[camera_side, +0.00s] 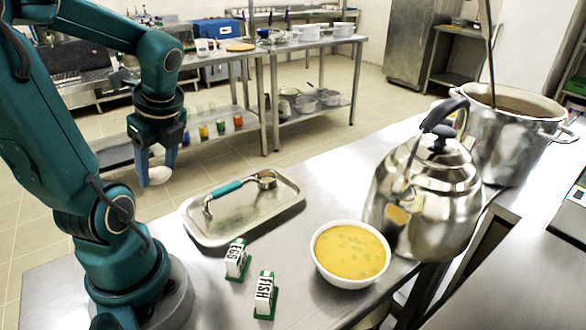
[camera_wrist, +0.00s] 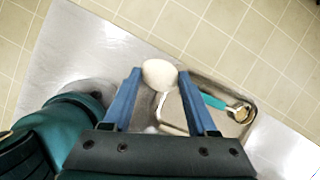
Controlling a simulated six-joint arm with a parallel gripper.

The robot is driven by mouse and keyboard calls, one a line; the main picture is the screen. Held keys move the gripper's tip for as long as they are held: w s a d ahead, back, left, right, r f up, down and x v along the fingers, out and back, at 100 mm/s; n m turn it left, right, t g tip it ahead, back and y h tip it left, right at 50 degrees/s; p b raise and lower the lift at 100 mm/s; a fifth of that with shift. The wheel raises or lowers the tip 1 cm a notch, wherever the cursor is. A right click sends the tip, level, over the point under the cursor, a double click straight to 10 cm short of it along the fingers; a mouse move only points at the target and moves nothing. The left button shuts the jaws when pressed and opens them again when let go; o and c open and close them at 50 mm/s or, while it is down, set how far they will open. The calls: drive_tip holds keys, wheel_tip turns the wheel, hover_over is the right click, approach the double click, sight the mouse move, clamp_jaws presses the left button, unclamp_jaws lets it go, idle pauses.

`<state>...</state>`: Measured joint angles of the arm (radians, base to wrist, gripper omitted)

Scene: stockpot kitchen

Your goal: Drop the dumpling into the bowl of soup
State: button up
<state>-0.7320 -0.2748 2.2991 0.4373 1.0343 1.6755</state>
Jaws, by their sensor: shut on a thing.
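The dumpling is a pale, rounded lump (camera_side: 160,175) between the fingertips of my gripper (camera_side: 150,165) in the side view. In the wrist view the dumpling (camera_wrist: 159,74) sits between the tips of the two blue fingers (camera_wrist: 160,80). My gripper is shut on it and holds it above the counter's far left part. The bowl of soup (camera_side: 350,254) is white and stands on the counter at the lower right of the side view. Its soup is yellow with green bits. The gripper is well to the left of the bowl. The bowl does not show in the wrist view.
A steel lid or tray (camera_side: 290,205) with a teal-handled ladle (camera_side: 232,188) lies between gripper and bowl. Two small labelled blocks (camera_side: 236,259) (camera_side: 265,295) stand left of the bowl. A tall kettle (camera_side: 424,200) is close to the bowl's right, with a stockpot (camera_side: 505,135) behind.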

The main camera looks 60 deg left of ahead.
drive_tip(key=w+d+r+m+t, duration=0.1)
drive_tip(key=w+d+r, duration=0.15)
drive_tip(key=w, duration=0.65)
drive_tip(key=w+d+r+m, duration=0.2)
drive_tip(key=w+d, duration=0.2)
drive_tip(key=w, duration=0.4)
drive_tip(key=w+d+f+m+t, duration=0.1)
drive_tip(key=w+d+m, duration=0.15)
drive_tip(key=d, duration=0.45)
drive_tip(key=w+d+f+m, duration=0.1)
drive_tip(key=w+d, duration=0.2)
drive_tip(key=d, duration=0.3)
drive_tip(key=s+d+f+m+t, duration=0.2)
drive_tip(key=d+f+m, duration=0.1)
drive_tip(key=d, duration=0.7)
drive_tip(key=shift+w+f, duration=0.2)
drive_tip(key=shift+f, duration=2.7)
